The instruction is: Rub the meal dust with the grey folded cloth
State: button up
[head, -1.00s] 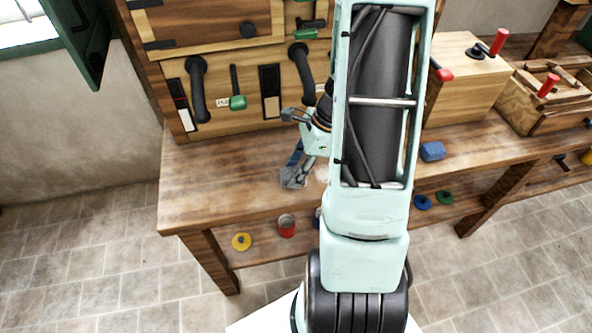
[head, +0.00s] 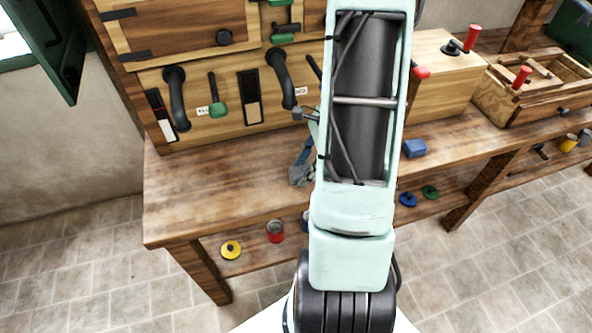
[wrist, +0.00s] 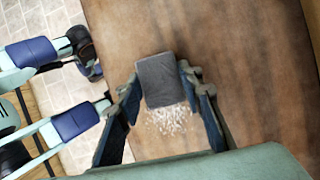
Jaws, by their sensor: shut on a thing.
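The grey folded cloth (wrist: 160,80) is pinched between the two fingertips of my gripper (wrist: 161,84) in the wrist view. In the head view the cloth (head: 301,175) is low at the wooden bench top (head: 215,190), beside my arm. The meal dust (wrist: 170,118) is a patch of white specks on the bench, right beside the cloth's lower edge in the wrist view. Part of the patch may lie under the cloth. In the head view I cannot make out the dust now. Whether the cloth presses on the wood is hard to tell.
A blue block (head: 415,147) lies on the bench right of my arm. A panel with black handles (head: 175,98) stands at the bench's back. Wooden boxes with red-handled levers (head: 430,75) stand at right. A red can (head: 275,231) and yellow lid (head: 231,250) sit below. The bench's left is clear.

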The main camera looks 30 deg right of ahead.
aim_at(290, 175)
jog(key=shift+s+d, duration=0.35)
jog(key=shift+d, duration=0.9)
jog(key=shift+s+d, duration=0.4)
jog(key=shift+d, duration=0.85)
jog(key=shift+s+d, duration=0.35)
jog(key=shift+d, duration=0.9)
jog(key=shift+f, duration=0.15)
jog(key=shift+w+a+f, duration=0.1)
jog(key=shift+w+a, duration=0.15)
jog(key=shift+a, duration=0.9)
jog(key=shift+w+a+f, duration=0.1)
jog(key=shift+w+a, duration=0.1)
jog(key=shift+a, duration=0.9)
jog(key=shift+c, duration=0.4)
jog(key=shift+w+a+r, duration=0.1)
jog(key=shift+w+a, duration=0.25)
jog(key=shift+a, duration=0.7)
jog(key=shift+w+a+r, duration=0.1)
jog(key=shift+w+a, duration=0.25)
jog(key=shift+a, duration=0.75)
jog(key=shift+w+a+r, duration=0.1)
jog(key=shift+w+a, duration=0.25)
jog(key=shift+a, duration=0.7)
jog(key=shift+c, duration=0.2)
jog(key=shift+w+a+f, duration=0.1)
jog(key=shift+w+a, duration=0.15)
jog(key=shift+a, duration=0.55)
jog(key=shift+w+a+f, duration=0.1)
jog(key=shift+w+a, duration=0.15)
jog(key=shift+a, duration=0.55)
